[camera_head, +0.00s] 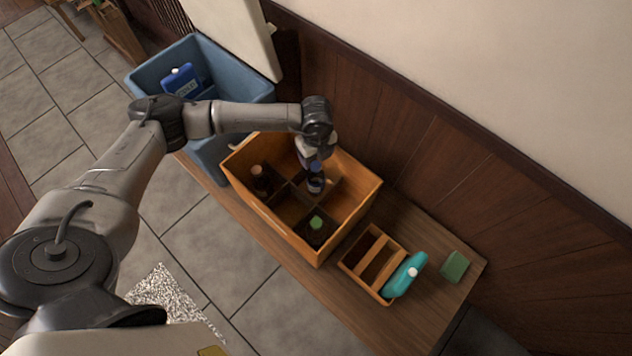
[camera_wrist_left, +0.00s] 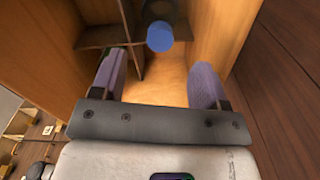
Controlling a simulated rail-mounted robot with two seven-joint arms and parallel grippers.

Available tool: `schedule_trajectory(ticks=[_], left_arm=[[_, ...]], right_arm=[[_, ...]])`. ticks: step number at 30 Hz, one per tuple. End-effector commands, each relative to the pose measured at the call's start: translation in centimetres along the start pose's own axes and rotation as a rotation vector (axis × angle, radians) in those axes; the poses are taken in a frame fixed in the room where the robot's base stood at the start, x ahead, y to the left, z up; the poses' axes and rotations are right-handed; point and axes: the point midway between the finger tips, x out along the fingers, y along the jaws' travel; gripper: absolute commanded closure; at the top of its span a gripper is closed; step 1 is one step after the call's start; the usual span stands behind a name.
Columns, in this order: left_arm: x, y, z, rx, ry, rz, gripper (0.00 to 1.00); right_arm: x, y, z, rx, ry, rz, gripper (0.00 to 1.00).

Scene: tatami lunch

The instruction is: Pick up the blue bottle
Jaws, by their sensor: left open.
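The blue bottle (camera_head: 316,184) stands in a compartment of the divided wooden crate (camera_head: 262,212). Its round blue cap (camera_wrist_left: 160,36) shows in the left wrist view, just ahead of the fingertips and roughly midway between them. My left gripper (camera_head: 315,160) is over the crate, right above the bottle, and hides part of it in the head view. In the left wrist view the left gripper (camera_wrist_left: 158,68) is open, with two purple-grey fingers apart and nothing between them. My right gripper is not in view.
The crate also holds a dark bottle (camera_head: 262,180) and a green-capped bottle (camera_head: 317,224). A blue bin (camera_head: 232,92) with a blue pack (camera_head: 181,80) stands at left.

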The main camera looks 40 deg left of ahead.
Motion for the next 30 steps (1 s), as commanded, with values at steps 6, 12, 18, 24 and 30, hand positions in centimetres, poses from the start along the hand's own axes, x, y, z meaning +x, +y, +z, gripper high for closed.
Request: schedule_trajectory(ticks=[6,12,18,24,30], left_arm=[[2.5,0.0,0.0,0.0,0.002,0.0,0.32],[3.0,0.0,-0.1,0.001,0.003,-0.001,0.32],[4.8,0.0,-0.2,0.002,0.002,0.001,0.32],[7.4,0.1,-0.3,0.001,0.003,0.001,0.32],[8.1,0.0,-0.3,0.001,0.003,-0.001,0.32]], right_arm=[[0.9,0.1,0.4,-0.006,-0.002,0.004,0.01],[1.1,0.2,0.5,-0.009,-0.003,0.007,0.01],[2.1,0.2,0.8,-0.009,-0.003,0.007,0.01],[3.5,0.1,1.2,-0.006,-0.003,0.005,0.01],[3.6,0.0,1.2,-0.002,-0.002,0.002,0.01]])
